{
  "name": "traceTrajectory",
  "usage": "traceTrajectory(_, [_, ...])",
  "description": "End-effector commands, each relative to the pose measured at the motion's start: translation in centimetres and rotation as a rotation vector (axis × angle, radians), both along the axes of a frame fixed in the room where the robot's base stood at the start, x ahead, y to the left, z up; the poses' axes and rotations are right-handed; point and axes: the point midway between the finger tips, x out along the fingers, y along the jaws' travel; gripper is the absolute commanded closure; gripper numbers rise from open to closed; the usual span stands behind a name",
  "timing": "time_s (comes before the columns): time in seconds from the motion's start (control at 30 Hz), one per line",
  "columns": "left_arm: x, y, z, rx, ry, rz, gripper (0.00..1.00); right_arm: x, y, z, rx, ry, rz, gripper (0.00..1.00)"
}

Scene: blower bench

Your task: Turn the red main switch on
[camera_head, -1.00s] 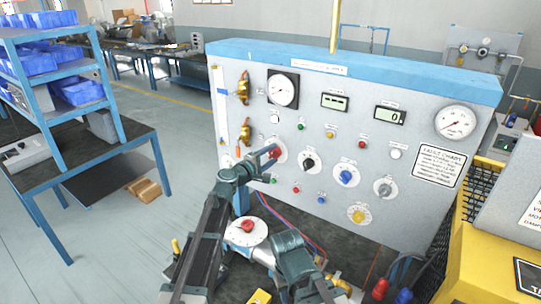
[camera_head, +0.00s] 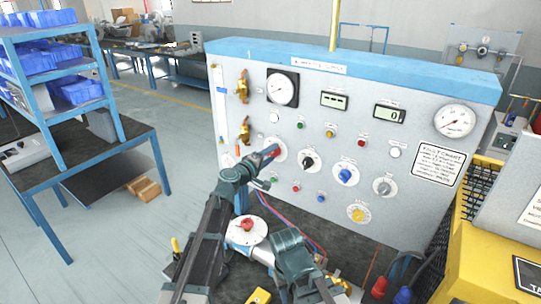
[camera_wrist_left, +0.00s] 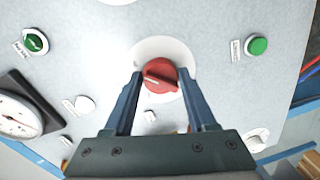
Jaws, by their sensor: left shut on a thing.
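The red main switch (camera_head: 276,151) is a round red knob on a white disc at the left of the grey panel (camera_head: 310,130). In the left wrist view the red knob (camera_wrist_left: 160,76) shows a pale mark across its face, lying slightly tilted from horizontal. My left gripper (camera_head: 270,157) is at the knob, its two blue fingers (camera_wrist_left: 158,85) on either side of it and shut on it. The gripper partly hides the knob in the head view.
Black (camera_head: 308,162), blue (camera_head: 346,175) and grey (camera_head: 384,187) knobs sit right of the switch. Brass valves (camera_head: 243,88) are at the panel's left edge. A red knob on a white round base (camera_head: 246,225) stands below. A yellow machine (camera_head: 495,265) is at right.

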Motion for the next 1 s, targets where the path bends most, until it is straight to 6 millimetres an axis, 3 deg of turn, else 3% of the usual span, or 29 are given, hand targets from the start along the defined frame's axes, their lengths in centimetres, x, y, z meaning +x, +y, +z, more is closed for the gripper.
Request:
traceTrajectory(0.23, [-0.2,-0.1,-0.1,0.006,0.000,-0.005,0.99,0.0,0.0,-0.1,0.000,0.000,0.000,0.56])
traceTrajectory(0.27, [-0.2,-0.1,-0.1,0.006,0.000,-0.005,0.38,0.0,0.0,-0.1,0.000,0.000,0.000,0.56])
traceTrajectory(0.4, [-0.2,-0.1,-0.1,0.005,0.000,-0.003,0.13,0.0,0.0,0.0,0.000,0.000,0.000,0.56])
traceTrajectory(0.77, [-0.5,0.3,0.0,0.001,0.000,-0.001,0.13,0.0,0.0,0.0,0.000,0.000,0.000,0.56])
traceTrajectory(1.0, [-4.3,2.6,0.5,0.000,0.001,0.001,0.13,0.0,0.0,0.5,0.000,0.000,-0.001,0.56])
